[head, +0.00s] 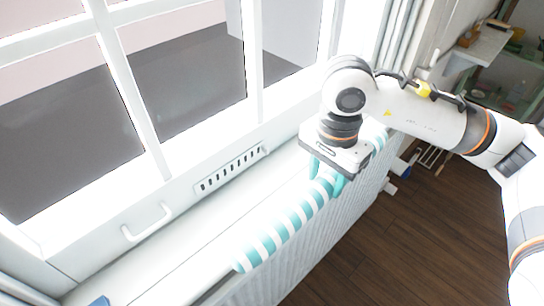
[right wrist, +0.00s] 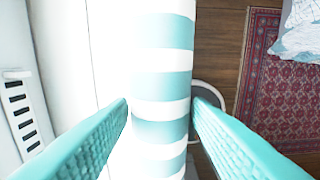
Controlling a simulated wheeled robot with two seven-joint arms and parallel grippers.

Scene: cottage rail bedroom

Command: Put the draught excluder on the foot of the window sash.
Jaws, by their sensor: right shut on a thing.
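The draught excluder (head: 287,224) is a long roll with white and teal stripes. In the head view it lies along the sill's front edge, its near end toward the bottom centre. My right gripper (head: 328,178) is shut on it from above, part way along, and the arm hides some of its far part. In the right wrist view the striped roll (right wrist: 161,95) passes between the teal fingers (right wrist: 160,115). The window sash (head: 150,185) stands behind the sill, with its foot apart from the roll. My left gripper is not in view.
The sash foot carries a white handle (head: 147,222) and a slotted vent (head: 231,168). A bare strip of white sill (head: 185,245) lies between sash and roll. A ribbed radiator (head: 310,240) is below. A blue item (head: 99,301) sits at the bottom left.

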